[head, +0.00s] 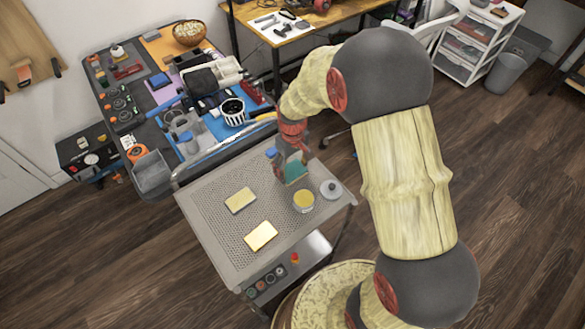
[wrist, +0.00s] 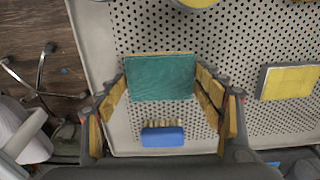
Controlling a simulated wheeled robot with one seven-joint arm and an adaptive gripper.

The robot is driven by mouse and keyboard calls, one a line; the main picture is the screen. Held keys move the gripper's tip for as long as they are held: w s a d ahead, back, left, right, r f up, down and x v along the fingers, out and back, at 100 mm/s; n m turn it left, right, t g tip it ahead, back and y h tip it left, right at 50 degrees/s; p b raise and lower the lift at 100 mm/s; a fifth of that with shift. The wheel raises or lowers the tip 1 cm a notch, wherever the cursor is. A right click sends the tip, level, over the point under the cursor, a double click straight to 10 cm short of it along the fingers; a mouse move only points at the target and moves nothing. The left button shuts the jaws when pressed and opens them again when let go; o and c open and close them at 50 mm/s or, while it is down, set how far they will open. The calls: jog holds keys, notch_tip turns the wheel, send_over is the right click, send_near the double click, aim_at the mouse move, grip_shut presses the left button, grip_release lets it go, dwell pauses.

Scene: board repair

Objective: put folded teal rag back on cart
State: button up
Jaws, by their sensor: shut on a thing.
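The folded teal rag (wrist: 160,78) is a flat rectangle between the fingers of my gripper (wrist: 161,82) in the wrist view. My gripper is shut on its two sides. In the head view the rag (head: 297,172) shows partly below my gripper (head: 292,165), at the far right part of the grey perforated cart top (head: 215,225). The cart top (wrist: 225,40) also lies under the rag in the wrist view. I cannot tell whether the rag touches it. My fingers hide part of the rag in the head view.
A blue-backed brush (wrist: 162,136) lies close beside the rag. Two yellow blocks (head: 241,200) (head: 261,236), a round tin with yellow contents (head: 304,201) and a grey lid (head: 331,189) are on the cart. A cluttered workbench (head: 155,185) stands behind.

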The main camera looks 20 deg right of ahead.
jog(key=o, duration=1)
jog(key=shift+f, duration=0.1)
jog(key=shift+o, duration=0.2)
notch_tip(320, 180, up, 12)
jog(key=p, duration=0.4)
notch_tip(320, 180, up, 9)
jog(key=t, duration=0.1)
send_over(292, 170)
jog(key=s, duration=0.3)
jog(key=s+r+m+t, duration=0.1)
jog(key=s+r+t, duration=0.1)
jog(key=s+r, duration=0.4)
jog(key=s+r+m+t, duration=0.2)
jog(key=s+r, duration=0.5)
jog(key=s, duration=0.6)
jog(key=shift+r+m+t, duration=0.15)
jog(key=shift+m+t, duration=0.15)
jog(key=shift+d, duration=0.1)
